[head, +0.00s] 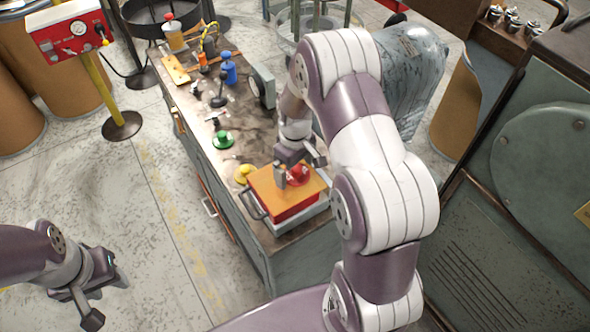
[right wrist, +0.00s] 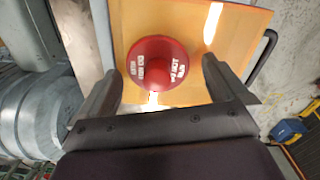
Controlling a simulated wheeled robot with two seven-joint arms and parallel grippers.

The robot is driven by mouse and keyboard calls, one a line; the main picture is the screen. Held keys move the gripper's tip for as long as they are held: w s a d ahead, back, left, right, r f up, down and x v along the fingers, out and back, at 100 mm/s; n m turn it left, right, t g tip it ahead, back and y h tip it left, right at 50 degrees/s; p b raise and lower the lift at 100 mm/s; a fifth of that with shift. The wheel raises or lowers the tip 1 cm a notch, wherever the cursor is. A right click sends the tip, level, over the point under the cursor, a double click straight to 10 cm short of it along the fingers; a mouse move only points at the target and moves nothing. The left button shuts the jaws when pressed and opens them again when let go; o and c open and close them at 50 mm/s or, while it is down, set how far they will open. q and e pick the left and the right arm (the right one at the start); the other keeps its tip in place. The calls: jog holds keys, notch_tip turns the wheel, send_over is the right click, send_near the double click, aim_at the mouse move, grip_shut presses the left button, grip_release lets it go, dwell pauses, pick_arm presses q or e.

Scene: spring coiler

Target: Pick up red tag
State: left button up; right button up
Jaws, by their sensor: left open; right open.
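The red tag (head: 298,175) is a round red piece with white lettering. It rests on an orange-topped red box (head: 268,188) at the near end of the workbench. In the right wrist view the red tag (right wrist: 157,62) lies between my open fingers, with a gap on each side. My right gripper (head: 299,168) is open, pointing down at the tag, and partly covers it in the head view. I cannot tell how far down the fingers reach around it. My left gripper (head: 104,302) is open and empty over the floor at lower left.
The workbench (head: 185,118) also holds a yellow tag (head: 244,172) beside the box, a green tag (head: 223,139), a blue bottle (head: 228,68) and several small items. A red control box (head: 72,32) on a yellow post stands at left. Open floor lies left of the bench.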

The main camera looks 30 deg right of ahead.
aim_at(296, 169)
jog(key=shift+w, duration=0.1)
jog(key=shift+d, duration=0.1)
jog(key=shift+s+d, duration=0.15)
jog(key=shift+s, duration=0.15)
jog(key=c, duration=0.4)
jog(key=shift+d, duration=0.1)
jog(key=c, duration=0.5)
jog(key=shift+c, duration=0.9)
jog(key=shift+w+a, duration=0.1)
jog(key=shift+a, duration=0.1)
jog(key=shift+r, duration=0.35)
jog(key=r, duration=0.2)
jog(key=r+b, duration=0.1)
jog(key=shift+a+r, duration=0.2)
jog(key=shift+r, duration=0.15)
pick_arm(q)
jog(key=shift+s+d+f+b, duration=0.1)
jog(key=shift+f+b, duration=0.25)
jog(key=shift+f, duration=0.15)
jog(key=shift+s+d+f+b, duration=0.1)
jog(key=shift+f+b, duration=0.2)
jog(key=shift+f, duration=0.2)
pick_arm(e)
jog(key=s+a+r, duration=0.6)
jog(key=s, duration=0.3)
jog(key=shift+s+r, duration=0.3)
jog(key=shift+r, duration=0.05)
